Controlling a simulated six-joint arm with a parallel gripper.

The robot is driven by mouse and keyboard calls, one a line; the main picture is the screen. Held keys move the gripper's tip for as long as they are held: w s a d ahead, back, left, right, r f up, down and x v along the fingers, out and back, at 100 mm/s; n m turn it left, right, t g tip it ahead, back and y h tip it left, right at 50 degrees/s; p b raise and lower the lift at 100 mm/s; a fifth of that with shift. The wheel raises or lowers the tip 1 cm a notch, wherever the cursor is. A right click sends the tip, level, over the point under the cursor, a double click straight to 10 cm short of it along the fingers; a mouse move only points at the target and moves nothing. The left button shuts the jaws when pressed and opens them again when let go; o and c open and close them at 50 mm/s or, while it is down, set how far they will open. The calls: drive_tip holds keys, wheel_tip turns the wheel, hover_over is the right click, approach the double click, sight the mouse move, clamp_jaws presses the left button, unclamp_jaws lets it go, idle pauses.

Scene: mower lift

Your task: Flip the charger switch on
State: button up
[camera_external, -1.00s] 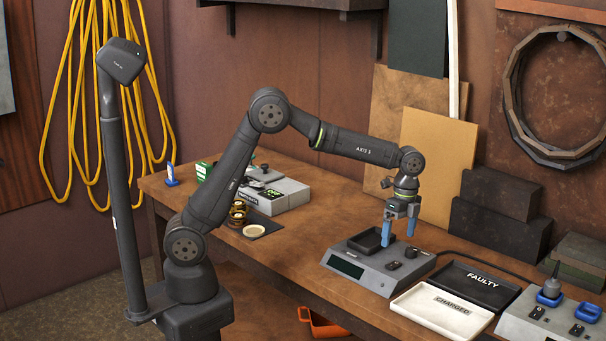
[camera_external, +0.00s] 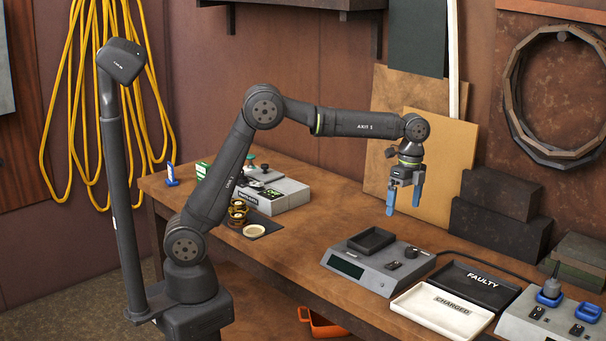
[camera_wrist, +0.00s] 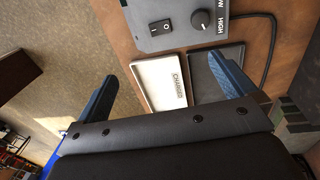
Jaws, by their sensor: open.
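The charger (camera_external: 378,262) is a grey box on the workbench with a dark tray recess on top, a dark display on its front, and a switch and a knob at its right. In the wrist view, part of the charger (camera_wrist: 180,22) shows at the top, with its black rocker switch (camera_wrist: 160,28) left of the round knob (camera_wrist: 201,20). The switch is small in the external view (camera_external: 393,265). My gripper (camera_external: 404,211) has blue fingers, points down and hangs above the charger, apart from it. It is open and empty, its fingers spread wide in the wrist view (camera_wrist: 168,85).
A white CHARGED tray (camera_external: 443,308) and a black FAULTY tray (camera_external: 478,287) lie right of the charger. Another grey device (camera_external: 550,318) with blue parts stands at the far right. Dark boxes (camera_external: 497,222) stand behind. A cable runs behind the trays.

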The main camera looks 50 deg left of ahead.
drive_tip(key=shift+r, duration=0.45)
